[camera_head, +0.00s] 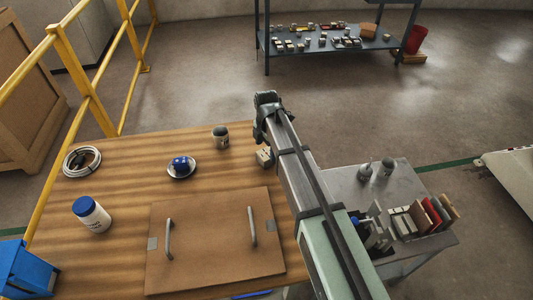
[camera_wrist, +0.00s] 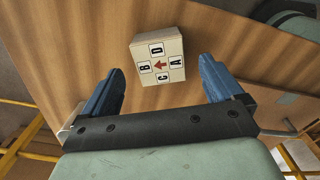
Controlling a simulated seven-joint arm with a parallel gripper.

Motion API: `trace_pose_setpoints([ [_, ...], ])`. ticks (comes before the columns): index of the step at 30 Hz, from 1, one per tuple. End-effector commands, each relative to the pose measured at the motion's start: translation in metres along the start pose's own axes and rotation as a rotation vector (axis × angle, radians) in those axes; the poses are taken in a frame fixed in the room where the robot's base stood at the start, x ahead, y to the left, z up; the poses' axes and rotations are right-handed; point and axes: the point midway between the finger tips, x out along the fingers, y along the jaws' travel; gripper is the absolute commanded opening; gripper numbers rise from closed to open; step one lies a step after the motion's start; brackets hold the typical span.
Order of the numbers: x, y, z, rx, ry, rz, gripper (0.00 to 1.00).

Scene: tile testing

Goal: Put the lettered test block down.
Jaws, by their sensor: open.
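The lettered test block (camera_wrist: 158,56) is a pale wooden cube. Its face shows A, B, C and D around a red arrow. In the wrist view it lies on the wooden table between my gripper's (camera_wrist: 161,75) two blue fingers, a little beyond their tips. The fingers are spread wide, with a clear gap on each side of the block. In the head view the block (camera_head: 264,157) sits near the table's far right edge, close beside my arm. My arm hides most of the gripper there.
A brown board with two handles (camera_head: 215,240) covers the table's near middle. A dark jar (camera_head: 220,137), a saucer with a blue item (camera_head: 181,167), a cable coil (camera_head: 82,161) and a white bottle (camera_head: 91,214) stand around. A metal side table (camera_head: 345,177) is at right.

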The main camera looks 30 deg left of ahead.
Motion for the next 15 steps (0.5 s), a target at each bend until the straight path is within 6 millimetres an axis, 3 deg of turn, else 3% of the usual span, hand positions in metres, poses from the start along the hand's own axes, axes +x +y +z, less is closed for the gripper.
trace_pose_setpoints([
  [6, -0.039, 0.001, 0.0, 0.0, -0.001, 0.002, 0.94],
  [15, -0.07, 0.0, 0.0, 0.0, 0.0, 0.0, 0.94],
])
